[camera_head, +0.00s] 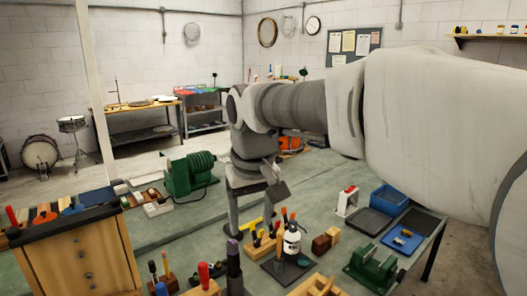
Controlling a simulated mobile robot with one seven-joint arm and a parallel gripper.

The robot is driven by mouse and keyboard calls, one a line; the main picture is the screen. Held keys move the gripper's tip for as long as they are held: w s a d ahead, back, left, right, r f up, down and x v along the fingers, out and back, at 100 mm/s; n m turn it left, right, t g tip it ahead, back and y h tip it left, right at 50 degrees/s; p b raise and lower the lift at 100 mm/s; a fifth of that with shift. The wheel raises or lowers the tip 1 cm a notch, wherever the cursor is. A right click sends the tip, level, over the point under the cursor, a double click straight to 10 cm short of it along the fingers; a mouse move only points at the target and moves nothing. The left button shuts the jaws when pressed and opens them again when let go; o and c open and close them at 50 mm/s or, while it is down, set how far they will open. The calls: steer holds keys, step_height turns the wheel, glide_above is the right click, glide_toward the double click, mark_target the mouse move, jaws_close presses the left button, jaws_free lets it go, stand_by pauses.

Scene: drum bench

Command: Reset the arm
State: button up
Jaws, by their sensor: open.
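My arm reaches in from the right, bends at the left of centre and points down.
A bench below holds a white bottle (292,242), a green vise (372,265), wooden blocks and several upright tools. Blue trays (390,198) lie at right. A green motor-like machine (190,174) and a wooden cabinet (75,258) stand left.

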steer(key=s+d+f+m+t, duration=0.1)
steer(key=s+d+f+m, duration=0.1)
steer(key=s+d, duration=0.6)
steer(key=s+d+f+m+t, duration=0.1)
steer(key=s+d+f+m, duration=0.1)
steer(key=s+d, duration=0.6)
steer(key=shift+s+d+f+t+h, duration=0.15)
steer(key=shift+s+f+t+h, duration=0.2)
steer(key=shift+s+f, duration=0.35)
steer(key=shift+w, duration=0.1)
